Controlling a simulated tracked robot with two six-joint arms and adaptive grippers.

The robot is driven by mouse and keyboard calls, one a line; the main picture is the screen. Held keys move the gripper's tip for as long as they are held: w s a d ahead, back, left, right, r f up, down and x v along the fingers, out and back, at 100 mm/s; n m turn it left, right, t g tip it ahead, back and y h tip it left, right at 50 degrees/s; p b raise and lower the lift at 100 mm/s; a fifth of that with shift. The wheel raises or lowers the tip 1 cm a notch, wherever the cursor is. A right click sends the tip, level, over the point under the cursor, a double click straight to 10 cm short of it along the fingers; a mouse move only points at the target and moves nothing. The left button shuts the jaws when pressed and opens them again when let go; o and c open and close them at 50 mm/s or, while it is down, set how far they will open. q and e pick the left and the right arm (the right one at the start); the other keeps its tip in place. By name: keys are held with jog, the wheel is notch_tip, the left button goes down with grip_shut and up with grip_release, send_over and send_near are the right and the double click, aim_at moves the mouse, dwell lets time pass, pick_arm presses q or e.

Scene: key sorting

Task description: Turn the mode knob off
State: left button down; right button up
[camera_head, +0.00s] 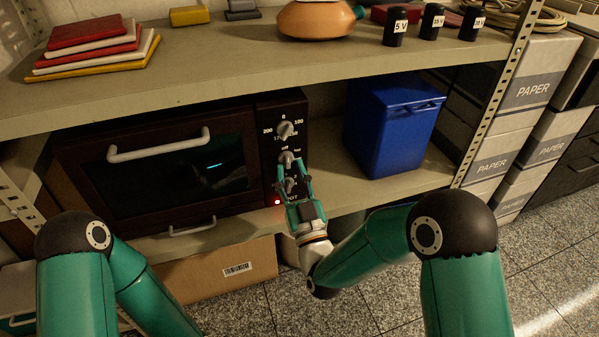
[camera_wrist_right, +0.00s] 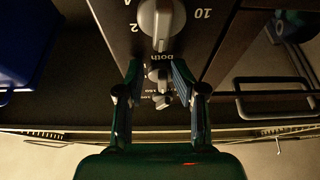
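The dark oven (camera_head: 70,165) stands on the lower shelf with its control panel at the right. The panel has three grey knobs in a column. The mode knob (camera_head: 287,157) is the middle one; its pointer setting is too small to read. My right gripper (camera_head: 293,172) is in front of the panel, reaching up from below. In the right wrist view, upside down, the mode knob (camera_wrist_right: 158,73) shows between the two open fingers (camera_wrist_right: 157,68), with a gap at each side. "Both" is printed beside it. My left gripper is out of view.
The upper knob (camera_head: 285,129) and the lower timer knob (camera_wrist_right: 156,22) are close to the fingers. A red light (camera_head: 277,201) glows low on the panel. The oven door handle (camera_head: 160,146) is left; a blue bin (camera_head: 395,130) stands right.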

jog(key=v, duration=0.7)
jog(key=shift+s+f, duration=0.15)
jog(key=shift+s, duration=0.1)
jog(key=shift+d, duration=0.1)
